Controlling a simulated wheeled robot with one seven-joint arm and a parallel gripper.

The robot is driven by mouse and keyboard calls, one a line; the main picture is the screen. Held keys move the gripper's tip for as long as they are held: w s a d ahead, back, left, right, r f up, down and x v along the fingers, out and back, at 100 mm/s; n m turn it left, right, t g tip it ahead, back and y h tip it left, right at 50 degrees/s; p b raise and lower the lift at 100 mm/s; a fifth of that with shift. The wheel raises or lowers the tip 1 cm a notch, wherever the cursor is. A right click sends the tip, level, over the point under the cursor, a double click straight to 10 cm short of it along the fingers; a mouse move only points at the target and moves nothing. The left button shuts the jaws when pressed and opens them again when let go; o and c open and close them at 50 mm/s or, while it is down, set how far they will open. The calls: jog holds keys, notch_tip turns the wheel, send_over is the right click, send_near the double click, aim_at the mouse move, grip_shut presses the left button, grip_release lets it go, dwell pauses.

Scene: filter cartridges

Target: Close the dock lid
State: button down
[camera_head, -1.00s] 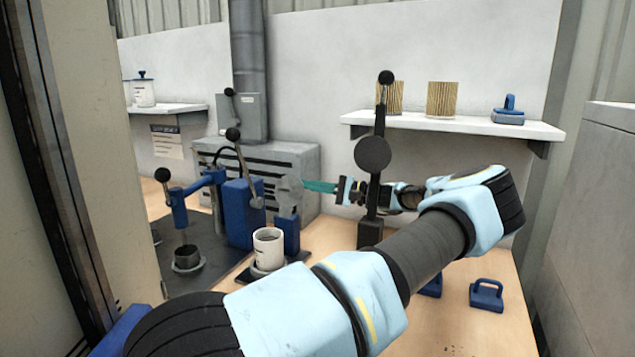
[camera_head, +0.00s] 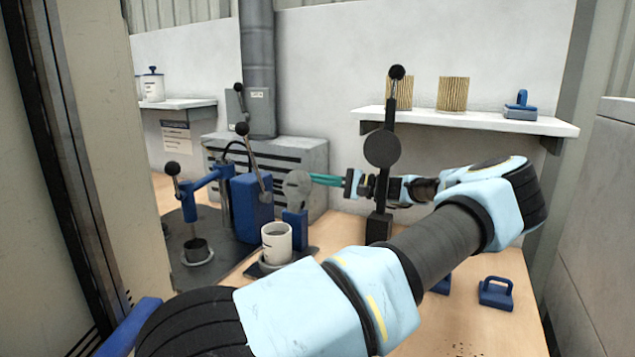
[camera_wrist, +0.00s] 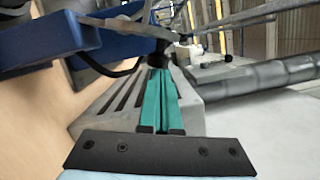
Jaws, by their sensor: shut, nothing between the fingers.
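The dock (camera_head: 268,268) has a dark base, a blue hinge post (camera_head: 295,229) and a round grey lid (camera_head: 297,187). The lid stands raised above the post, clear of the dock's opening. A white cup-like cartridge housing (camera_head: 277,243) with an open top sits in the dock. My gripper (camera_head: 314,179) has teal fingers pressed together with nothing between them. Its tips are at the lid's right edge in the head view; I cannot tell whether they touch. In the wrist view the shut fingers (camera_wrist: 158,72) point ahead; the lid is not clearly identifiable there.
A black stand with a disc (camera_head: 381,148) rises beside my wrist. A blue press (camera_head: 250,208) and vented grey cabinet (camera_head: 312,160) stand behind the dock. A shelf (camera_head: 480,122) holds pleated filters. A blue handled block (camera_head: 496,293) lies on the bench.

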aim_at(307, 180)
jog(key=shift+s, duration=0.1)
jog(key=s+r+n+b, duration=0.1)
jog(key=s+a+r+n+b, duration=0.1)
jog(key=n, duration=0.1)
jog(key=s+r+n+h+b, duration=0.1)
jog(key=s+n+b, duration=0.1)
jog(key=shift+a+r+g, duration=0.1)
jog(key=shift+a+g, duration=0.2)
jog(key=shift+a, duration=0.1)
jog(key=shift+s+a+r, duration=0.25)
jog(key=shift+s, duration=0.3)
dwell(0.4)
